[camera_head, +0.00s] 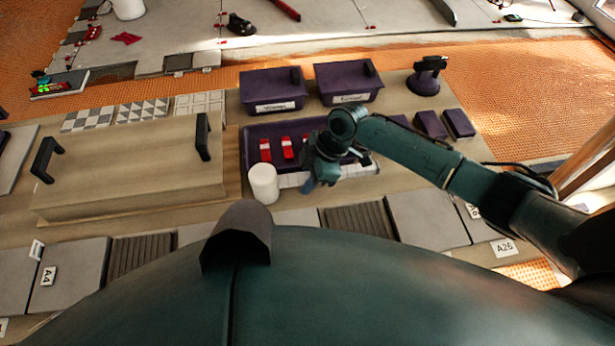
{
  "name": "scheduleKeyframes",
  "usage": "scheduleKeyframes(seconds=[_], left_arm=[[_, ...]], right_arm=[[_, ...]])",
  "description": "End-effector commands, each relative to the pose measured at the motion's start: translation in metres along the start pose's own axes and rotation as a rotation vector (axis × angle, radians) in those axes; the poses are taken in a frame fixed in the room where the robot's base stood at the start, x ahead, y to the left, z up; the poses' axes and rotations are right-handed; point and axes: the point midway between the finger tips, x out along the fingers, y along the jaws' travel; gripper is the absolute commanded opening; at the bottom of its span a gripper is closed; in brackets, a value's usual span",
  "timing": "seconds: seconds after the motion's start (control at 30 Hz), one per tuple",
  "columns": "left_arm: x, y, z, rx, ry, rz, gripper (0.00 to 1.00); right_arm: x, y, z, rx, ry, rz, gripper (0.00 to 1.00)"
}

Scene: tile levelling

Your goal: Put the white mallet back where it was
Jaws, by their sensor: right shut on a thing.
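The white mallet shows its thick pale cylindrical head (263,184) at the front left corner of the purple tray (247,141). A pale strip runs right from the head toward my right gripper (314,180); how much of it is handle is unclear. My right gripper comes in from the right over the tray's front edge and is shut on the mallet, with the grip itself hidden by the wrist. Whether the mallet touches the tray or hangs just above it cannot be told. My left gripper is out of view.
Red-and-white packets (287,148) lie in the tray. Two labelled purple bins (272,90) (348,83) stand behind it. A dark suction-cup-like tool (427,77) and purple blocks (430,124) are at right. A wooden board with black handles (130,185) lies left; grey tiles (425,217) line the front.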

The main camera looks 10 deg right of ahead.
Motion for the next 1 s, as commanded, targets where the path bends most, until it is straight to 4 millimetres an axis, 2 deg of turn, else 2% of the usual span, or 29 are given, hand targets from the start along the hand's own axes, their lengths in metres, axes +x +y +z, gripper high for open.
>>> scheduleKeyframes(seconds=[0.07,0.1,0.37,0.67,0.77,0.9,1.0], left_arm=[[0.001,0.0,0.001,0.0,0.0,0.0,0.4],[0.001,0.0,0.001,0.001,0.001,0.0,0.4],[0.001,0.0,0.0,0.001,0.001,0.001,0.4],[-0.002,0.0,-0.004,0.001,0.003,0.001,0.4],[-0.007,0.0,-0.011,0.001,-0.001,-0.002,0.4],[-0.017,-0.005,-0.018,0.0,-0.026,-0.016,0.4],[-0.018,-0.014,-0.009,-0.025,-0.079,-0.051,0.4]], right_arm=[[0.0,0.001,-0.001,0.0,0.003,0.002,0.0],[0.002,0.0,0.001,0.0,0.0,0.0,0.23],[0.001,0.0,0.001,0.0,0.0,0.0,0.43],[-0.004,0.0,-0.001,0.0,0.0,0.0,0.43],[-0.014,0.0,-0.002,0.001,0.0,0.001,0.43],[-0.039,0.0,-0.003,0.001,-0.001,0.001,0.43],[-0.059,0.0,-0.003,0.002,-0.001,0.001,0.43]])
